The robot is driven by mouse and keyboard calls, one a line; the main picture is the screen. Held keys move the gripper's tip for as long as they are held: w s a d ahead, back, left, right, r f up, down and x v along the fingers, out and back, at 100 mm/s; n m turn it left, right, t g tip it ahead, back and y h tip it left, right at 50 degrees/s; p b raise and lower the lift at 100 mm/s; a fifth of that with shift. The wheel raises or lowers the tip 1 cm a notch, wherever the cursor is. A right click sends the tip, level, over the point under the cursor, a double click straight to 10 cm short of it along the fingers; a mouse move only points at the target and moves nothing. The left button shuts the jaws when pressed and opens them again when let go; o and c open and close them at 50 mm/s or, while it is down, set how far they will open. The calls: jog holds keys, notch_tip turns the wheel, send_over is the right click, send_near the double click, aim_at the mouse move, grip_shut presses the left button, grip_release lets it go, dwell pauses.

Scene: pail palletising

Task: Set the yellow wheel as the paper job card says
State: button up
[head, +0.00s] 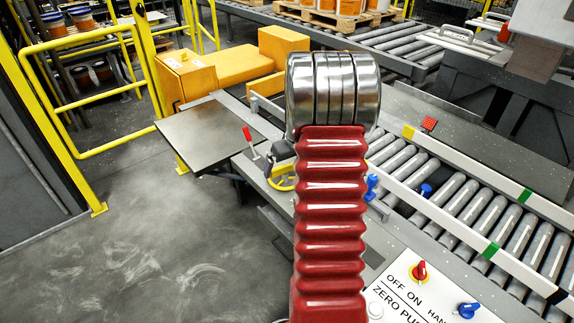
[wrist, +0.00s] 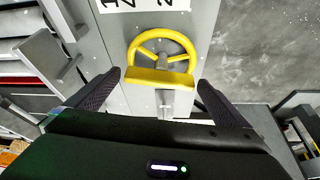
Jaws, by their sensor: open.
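The yellow wheel (wrist: 189,45) shows in the wrist view, a spoked ring on a grey panel with a wide yellow bar across its near side. In the head view part of the wheel (head: 283,183) shows behind my red arm. My gripper (wrist: 159,76) is open and empty, with one dark finger on each side of the wheel's near part; contact cannot be told. A white label (wrist: 148,4) with large black digits is cut off at the top of the wrist view. I cannot make out a job card that I can read.
A panel (head: 408,290) marked OFF, ON has a red knob (head: 420,271) and a blue knob (head: 467,310). A red-handled lever (head: 247,134) stands left of the wheel. A roller conveyor (head: 480,210) runs at right. Grey floor (head: 130,240) is clear at left.

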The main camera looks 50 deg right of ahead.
jog(key=shift+c, duration=0.5)
jog(key=c, duration=0.7)
jog(key=shift+d, duration=0.25)
jog(key=shift+c, duration=0.7)
jog(key=shift+a, duration=0.15)
